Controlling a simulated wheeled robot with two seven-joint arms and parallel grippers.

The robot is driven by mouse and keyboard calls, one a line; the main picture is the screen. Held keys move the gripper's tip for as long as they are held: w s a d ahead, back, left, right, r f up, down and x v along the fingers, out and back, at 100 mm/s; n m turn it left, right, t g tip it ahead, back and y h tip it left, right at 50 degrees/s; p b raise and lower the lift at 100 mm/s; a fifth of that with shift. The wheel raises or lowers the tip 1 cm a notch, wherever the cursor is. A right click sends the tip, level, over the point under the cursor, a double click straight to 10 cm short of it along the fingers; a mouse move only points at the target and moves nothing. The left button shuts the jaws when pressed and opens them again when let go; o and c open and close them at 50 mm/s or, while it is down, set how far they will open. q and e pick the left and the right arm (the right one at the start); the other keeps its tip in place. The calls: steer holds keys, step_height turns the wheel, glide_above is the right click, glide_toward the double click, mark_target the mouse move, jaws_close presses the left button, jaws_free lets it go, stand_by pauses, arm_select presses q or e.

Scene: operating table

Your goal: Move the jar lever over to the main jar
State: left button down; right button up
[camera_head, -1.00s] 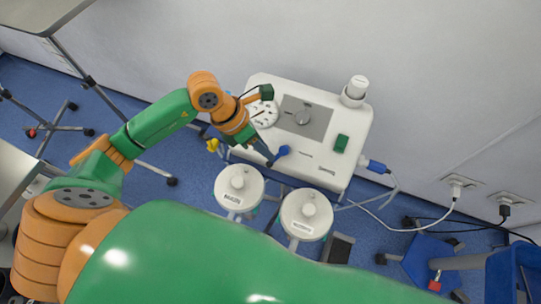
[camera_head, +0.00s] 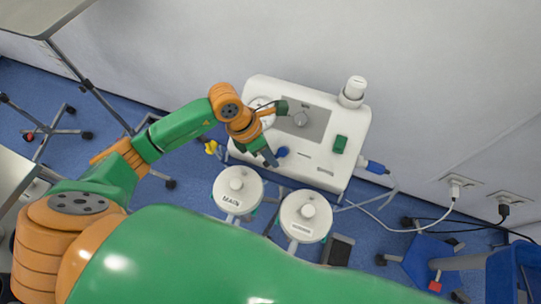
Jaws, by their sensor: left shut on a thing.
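A white suction unit (camera_head: 318,168) stands against the wall, and the blue jar lever (camera_head: 282,152) sits on its front part. My left gripper (camera_head: 270,158) reaches in from the left with its dark fingertips at the lever. It is shut on the lever, though the fingers partly hide the contact. The main jar (camera_head: 237,185), with a white lid marked MAIN, stands in front of the unit, to the lower left of the lever. A second white-lidded jar (camera_head: 305,212) stands to its right. My right gripper is not in view.
Wheeled stands are at both sides.

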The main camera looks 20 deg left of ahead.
arm_select(q)
steer(key=c, duration=1.1)
jaws_free()
steer(key=shift+c, duration=0.2)
steer(key=shift+r, duration=0.1)
steer(key=v, duration=0.7)
